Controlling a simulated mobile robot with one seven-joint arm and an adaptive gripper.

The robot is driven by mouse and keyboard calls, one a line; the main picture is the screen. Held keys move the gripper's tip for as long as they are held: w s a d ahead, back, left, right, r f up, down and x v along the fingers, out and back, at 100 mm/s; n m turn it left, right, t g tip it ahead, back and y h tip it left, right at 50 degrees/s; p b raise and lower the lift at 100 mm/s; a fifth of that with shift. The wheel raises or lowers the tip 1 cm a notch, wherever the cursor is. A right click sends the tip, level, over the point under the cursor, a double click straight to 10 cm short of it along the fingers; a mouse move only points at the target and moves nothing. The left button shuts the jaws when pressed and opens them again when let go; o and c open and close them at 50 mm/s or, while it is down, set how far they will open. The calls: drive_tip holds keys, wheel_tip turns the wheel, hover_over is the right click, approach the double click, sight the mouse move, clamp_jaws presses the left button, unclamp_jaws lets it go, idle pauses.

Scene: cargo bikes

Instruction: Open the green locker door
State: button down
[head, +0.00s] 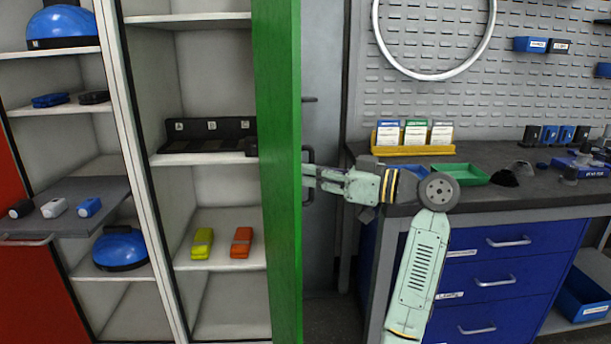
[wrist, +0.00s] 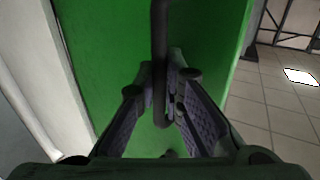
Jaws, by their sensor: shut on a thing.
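The green locker door (head: 280,170) stands swung open, seen nearly edge-on in the head view, and its green face (wrist: 100,45) fills the middle of the wrist view. A dark bar handle (head: 309,178) is on the door's right side. It also shows in the wrist view as a vertical bar (wrist: 159,45). My gripper (head: 308,176) reaches it from the right and is shut on the handle, with its fingers (wrist: 161,98) on either side of the bar. The locker interior is visible left of the door.
The open locker's shelves hold a black tray (head: 207,136), a yellow item (head: 202,243) and an orange item (head: 241,242). A pulled-out grey drawer (head: 75,207) is at the left. A workbench (head: 500,165) with blue drawers (head: 500,242) stands at the right, close to my arm.

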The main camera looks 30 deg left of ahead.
drive_tip(key=shift+w+d, duration=0.1)
drive_tip(key=shift+w, duration=0.05)
drive_tip(key=c, duration=2)
unclamp_jaws()
drive_tip(key=shift+o, duration=0.2)
drive_tip(key=w+d, duration=0.1)
drive_tip(key=d, duration=1.1)
